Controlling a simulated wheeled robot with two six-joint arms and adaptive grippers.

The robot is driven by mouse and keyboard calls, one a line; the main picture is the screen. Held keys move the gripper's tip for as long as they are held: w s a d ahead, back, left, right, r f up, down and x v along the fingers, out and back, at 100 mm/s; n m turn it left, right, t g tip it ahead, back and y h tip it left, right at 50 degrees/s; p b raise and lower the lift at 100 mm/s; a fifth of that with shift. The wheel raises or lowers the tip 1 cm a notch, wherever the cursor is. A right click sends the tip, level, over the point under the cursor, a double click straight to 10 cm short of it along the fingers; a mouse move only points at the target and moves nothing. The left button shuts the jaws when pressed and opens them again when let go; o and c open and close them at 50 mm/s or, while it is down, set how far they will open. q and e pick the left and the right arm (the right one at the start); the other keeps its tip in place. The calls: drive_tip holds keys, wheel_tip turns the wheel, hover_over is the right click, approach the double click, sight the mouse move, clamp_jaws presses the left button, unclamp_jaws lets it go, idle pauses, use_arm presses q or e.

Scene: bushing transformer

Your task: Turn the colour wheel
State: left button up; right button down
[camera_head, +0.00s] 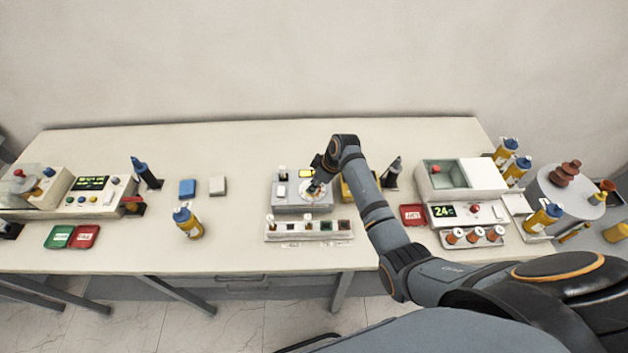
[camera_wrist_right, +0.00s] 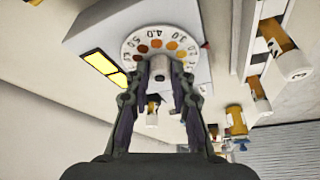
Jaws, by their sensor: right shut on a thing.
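The colour wheel (camera_wrist_right: 174,38) is a white disc with printed numbers and a ring of yellow, orange and brown dots. It is mounted on a grey-white device (camera_wrist_right: 110,22), which has lit yellow windows (camera_wrist_right: 101,62) beside the wheel. In the head view the wheel (camera_head: 306,197) is on the grey device (camera_head: 290,207) at mid table, partly hidden by my arm. My right gripper (camera_wrist_right: 161,70) has its fingers around the grey central knob of the wheel and is shut on it; in the head view the right gripper (camera_head: 315,186) is small and partly hidden. My left gripper is not in view.
A white rack (camera_head: 305,238) with several small vials stands just in front of the device. A red tray (camera_head: 413,214) lies to the right, beyond my forearm.

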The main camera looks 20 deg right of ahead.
drive_tip(key=shift+r, duration=0.1)
idle(0.5)
drive_tip(key=c, duration=1.2)
unclamp_jaws()
drive_tip(key=shift+o, duration=0.2)
drive_tip(key=v, duration=1.2)
drive_tip(key=shift+s+a, duration=0.1)
drive_tip(key=shift+s, duration=0.05)
